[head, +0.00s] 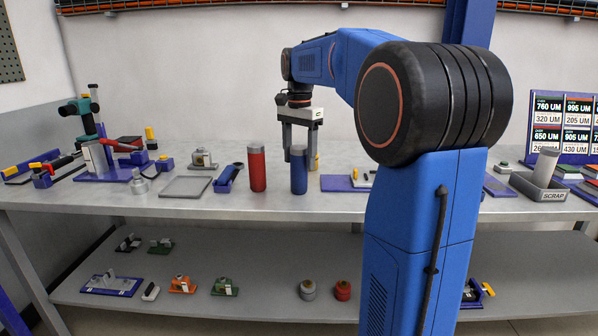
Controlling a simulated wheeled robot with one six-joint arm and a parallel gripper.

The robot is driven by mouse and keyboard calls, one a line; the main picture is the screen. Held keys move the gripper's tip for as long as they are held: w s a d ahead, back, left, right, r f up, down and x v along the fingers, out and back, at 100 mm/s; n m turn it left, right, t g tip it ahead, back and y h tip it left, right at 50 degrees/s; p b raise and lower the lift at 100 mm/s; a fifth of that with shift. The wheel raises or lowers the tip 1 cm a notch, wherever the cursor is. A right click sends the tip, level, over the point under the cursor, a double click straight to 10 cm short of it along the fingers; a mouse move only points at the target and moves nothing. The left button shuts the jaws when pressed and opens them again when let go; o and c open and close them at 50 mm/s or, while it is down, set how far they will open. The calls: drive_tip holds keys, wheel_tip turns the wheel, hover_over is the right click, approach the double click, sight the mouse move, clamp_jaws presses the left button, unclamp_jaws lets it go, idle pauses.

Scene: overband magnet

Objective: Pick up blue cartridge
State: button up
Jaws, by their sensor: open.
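The blue cartridge (299,173) stands upright on the grey workbench, a dark blue cylinder with a greyish top. My gripper (302,153) points down at the cartridge with its jaws open. One finger hangs just left of the cartridge's top and the other shows to its right. From this view I cannot tell whether the fingers are around the cartridge or in front of or behind it. No contact is visible.
A red cylinder (256,169) stands close on the left. A yellow object (314,161) is partly hidden behind the right finger. A blue mat (337,184) lies to the right. A grey scrap bin (541,187) holds a cylinder. Bare bench (325,204) lies in front.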

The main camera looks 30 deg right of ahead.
sight(299, 165)
drive_tip(key=shift+f, duration=1.6)
drive_tip(key=c, duration=1.5)
drive_tip(key=shift+o, duration=0.2)
drive_tip(key=shift+r, duration=0.1)
